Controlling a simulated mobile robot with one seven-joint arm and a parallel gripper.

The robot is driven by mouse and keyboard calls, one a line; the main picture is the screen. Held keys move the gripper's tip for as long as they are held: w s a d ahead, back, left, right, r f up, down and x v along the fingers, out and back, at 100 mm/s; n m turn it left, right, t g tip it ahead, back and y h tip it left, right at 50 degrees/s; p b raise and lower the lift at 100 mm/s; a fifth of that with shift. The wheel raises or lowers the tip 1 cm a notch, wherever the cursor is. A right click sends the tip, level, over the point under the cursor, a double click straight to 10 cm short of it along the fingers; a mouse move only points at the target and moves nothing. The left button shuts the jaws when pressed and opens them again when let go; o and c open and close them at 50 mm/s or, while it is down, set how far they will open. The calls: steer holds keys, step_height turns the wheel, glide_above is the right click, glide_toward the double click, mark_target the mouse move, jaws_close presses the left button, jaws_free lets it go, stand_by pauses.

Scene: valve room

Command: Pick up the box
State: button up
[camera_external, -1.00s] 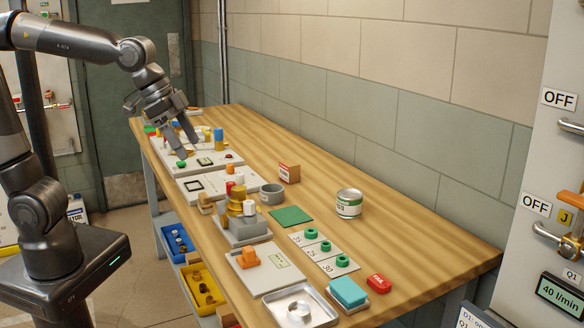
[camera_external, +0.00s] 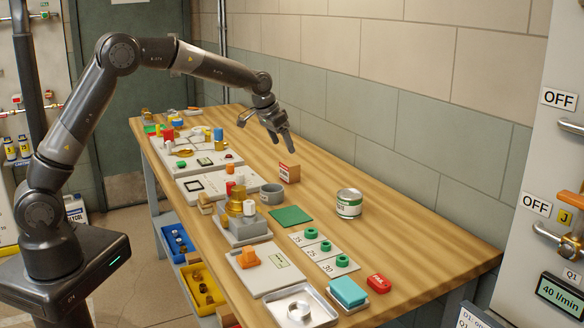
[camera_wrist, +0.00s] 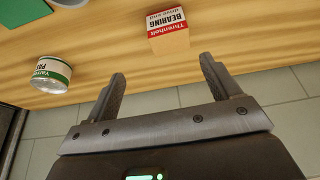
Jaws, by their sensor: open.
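The box (camera_external: 289,172) is a small carton with a red and white printed label and plain tan sides. It stands on the wooden workbench, toward the wall side. In the wrist view the box (camera_wrist: 169,33) is at the top centre, with "BEARING" readable on its label. My gripper (camera_external: 280,137) is open and empty, above the bench and up from the box in the external view. In the wrist view my gripper's two fingers (camera_wrist: 162,75) are spread apart, and the box lies beyond the tips, between them in the picture. The gripper does not touch the box.
A white and green can (camera_external: 349,203) stands to the right of the box; the can also shows in the wrist view (camera_wrist: 51,75). A grey cup (camera_external: 271,194) and a green mat (camera_external: 291,216) are nearby. The bench behind the box, toward the wall, is clear.

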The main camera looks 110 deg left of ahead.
mark_target(289, 163)
steer(key=x, duration=0.8)
steer(key=s+a+x, duration=0.1)
steer(key=x, duration=0.3)
steer(key=shift+s, duration=0.1)
steer(key=shift+r, duration=0.1)
steer(key=shift+c, duration=0.2)
steer(key=c, duration=1.1)
